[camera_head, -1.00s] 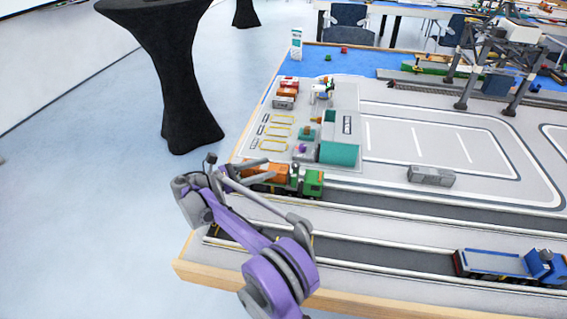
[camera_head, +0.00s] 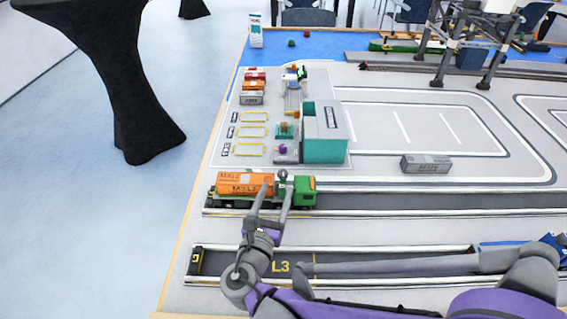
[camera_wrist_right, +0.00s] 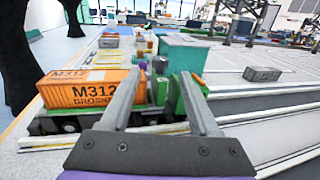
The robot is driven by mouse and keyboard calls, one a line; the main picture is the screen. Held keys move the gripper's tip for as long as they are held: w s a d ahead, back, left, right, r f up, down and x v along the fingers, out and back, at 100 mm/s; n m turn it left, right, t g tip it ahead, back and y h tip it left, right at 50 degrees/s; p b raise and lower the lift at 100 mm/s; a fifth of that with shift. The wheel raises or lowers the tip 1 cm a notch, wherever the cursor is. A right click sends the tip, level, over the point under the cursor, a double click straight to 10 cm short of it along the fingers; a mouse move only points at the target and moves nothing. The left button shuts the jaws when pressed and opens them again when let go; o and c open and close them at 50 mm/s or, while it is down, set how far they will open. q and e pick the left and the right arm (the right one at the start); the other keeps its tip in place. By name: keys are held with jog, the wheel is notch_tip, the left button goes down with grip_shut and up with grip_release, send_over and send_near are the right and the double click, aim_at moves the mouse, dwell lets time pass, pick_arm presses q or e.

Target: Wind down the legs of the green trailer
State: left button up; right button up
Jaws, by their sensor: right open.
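The green trailer (camera_head: 235,201) stands in the lane near the table's left edge, with an orange container (camera_head: 245,184) on it. A green truck cab (camera_head: 305,190) is at its right end. In the right wrist view, the trailer (camera_wrist_right: 47,124) shows as a dark green strip with wheels below the container (camera_wrist_right: 90,88). My right gripper (camera_head: 276,183) is open, its fingers reaching over the front of the trailer beside the container's right end. The trailer's legs cannot be made out. My left gripper is out of view.
Behind the truck are a teal building (camera_head: 325,135) and several small containers. A grey container (camera_head: 426,163) lies to the right. A lane marked L3 (camera_head: 281,267) runs in front, with a blue vehicle (camera_head: 505,240) at its right. A black stand (camera_head: 140,100) is left of the table.

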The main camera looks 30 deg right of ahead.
aim_at(284, 170)
jog(key=b+x, duration=0.1)
jog(key=x, duration=0.9)
grip_shut()
